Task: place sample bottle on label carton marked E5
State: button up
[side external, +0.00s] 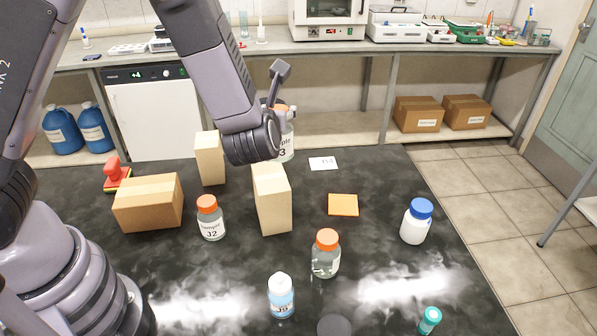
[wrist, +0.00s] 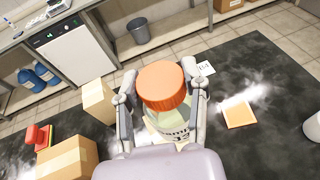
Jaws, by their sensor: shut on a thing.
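My gripper (wrist: 163,100) is shut on a sample bottle (wrist: 165,85) with an orange cap, its fingers on either side of it. A second tall carton (side external: 209,160) and a wide carton (side external: 148,205) stand to the left. No E5 mark is readable on any carton.
Bottle J2 (side external: 211,218), another orange-capped bottle (side external: 326,254), a blue-liquid bottle (side external: 281,296) and a blue-capped white bottle (side external: 416,221) stand on the dark table. An orange pad (side external: 343,205) and white card (side external: 323,163) lie right of the tall carton. A red stamp (side external: 117,175) is far left.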

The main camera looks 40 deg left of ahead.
jog(key=a+f, duration=0.3)
jog(key=f, duration=0.3)
jog(key=shift+f+n+y, duration=0.3)
jog(key=shift+f+n, duration=0.1)
jog(key=shift+f, duration=0.15)
jog(key=o, duration=1.2)
